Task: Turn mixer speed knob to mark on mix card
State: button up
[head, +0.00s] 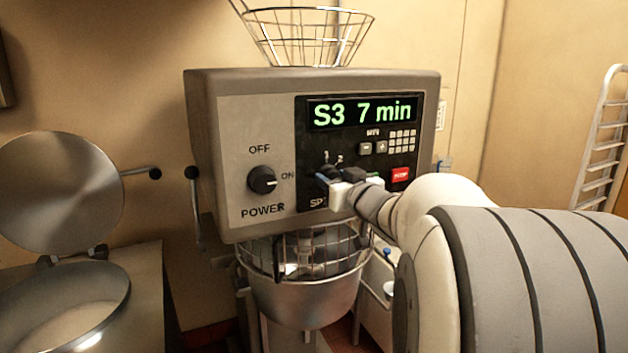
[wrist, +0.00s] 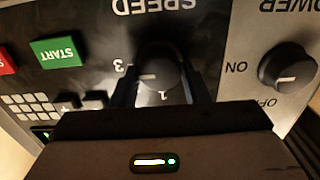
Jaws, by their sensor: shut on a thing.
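The mixer's speed knob (wrist: 160,74) is black and round, on a dark panel marked SPEED, which appears upside down in the wrist view. My gripper (wrist: 160,92) is shut on this knob, one finger on each side. The knob's white line points left in that view, roughly toward the 3; exact alignment is unclear. In the head view my gripper (head: 338,184) covers most of the knob. The lit display (head: 362,112) reads "S3 7 min". No legible mix card is in view.
The power knob (head: 262,180) is left of the speed panel, its line toward ON. A red button (head: 400,174) is close right of my gripper. The green START button (wrist: 58,51) is near the knob. The bowl (head: 305,298) with its wire guard is below.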

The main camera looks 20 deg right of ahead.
jog(key=shift+c, duration=1.4)
jog(key=shift+a, duration=0.15)
jog(key=shift+d, duration=0.2)
jog(key=shift+a+n+b, duration=0.15)
jog(key=shift+n+b, duration=1.35)
jog(key=shift+n, duration=0.7)
jog(key=shift+a+n+b, duration=0.1)
jog(key=shift+n+b, duration=1.4)
jog(key=shift+n, duration=0.7)
